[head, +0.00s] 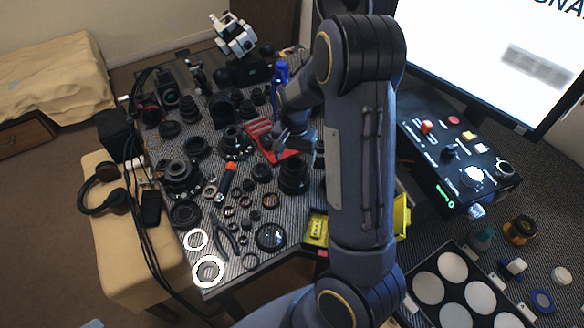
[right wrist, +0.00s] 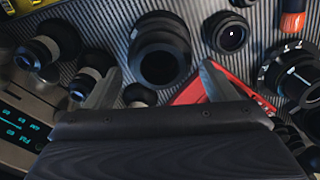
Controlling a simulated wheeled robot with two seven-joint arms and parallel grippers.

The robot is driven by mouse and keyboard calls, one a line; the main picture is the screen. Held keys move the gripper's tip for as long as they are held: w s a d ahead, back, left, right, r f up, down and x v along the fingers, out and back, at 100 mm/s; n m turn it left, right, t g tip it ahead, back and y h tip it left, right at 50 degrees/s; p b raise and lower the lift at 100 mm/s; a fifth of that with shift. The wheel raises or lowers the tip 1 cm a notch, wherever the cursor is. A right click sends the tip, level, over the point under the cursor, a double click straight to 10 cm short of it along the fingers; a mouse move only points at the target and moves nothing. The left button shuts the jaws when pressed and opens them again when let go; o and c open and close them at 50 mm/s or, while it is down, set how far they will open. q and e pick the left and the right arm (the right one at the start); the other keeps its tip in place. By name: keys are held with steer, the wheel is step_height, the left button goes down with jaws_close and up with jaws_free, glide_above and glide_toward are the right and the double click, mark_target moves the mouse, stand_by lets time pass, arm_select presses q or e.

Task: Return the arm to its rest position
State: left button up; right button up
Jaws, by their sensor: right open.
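My right arm (head: 352,150) rises through the middle of the head view and bends over toward the table. My right gripper (head: 287,140) hangs over the lens parts, near a red tray (head: 264,143). In the right wrist view its two fingers (right wrist: 160,78) are spread wide with nothing held between them. A black lens barrel (right wrist: 160,50) stands beyond the gap between the fingertips. The red tray also shows in the right wrist view (right wrist: 235,82), partly behind the right-hand finger. My left gripper is not in view.
The striped table holds crowded lenses, rings and pliers (head: 225,234). A yellow bin (head: 316,228) sits partly behind my arm. A control box (head: 455,150) and a large monitor (head: 490,60) stand at right. Headphones (head: 105,188) lie on a beige seat (head: 118,245) at left.

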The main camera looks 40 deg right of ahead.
step_height(320, 180, up, 7)
steer(key=s+a+r+n+t+y, duration=0.3)
steer(key=s+a+r+n, duration=0.2)
steer(key=s+a+r, duration=0.4)
steer(key=s+a+n+t, duration=0.2)
steer(key=s+a+n, duration=0.3)
steer(key=s, duration=0.6)
steer(key=shift+a+t+y, duration=0.3)
steer(key=shift+a+y, duration=0.1)
steer(key=shift+a, duration=0.65)
steer(key=shift+s+r, duration=0.1)
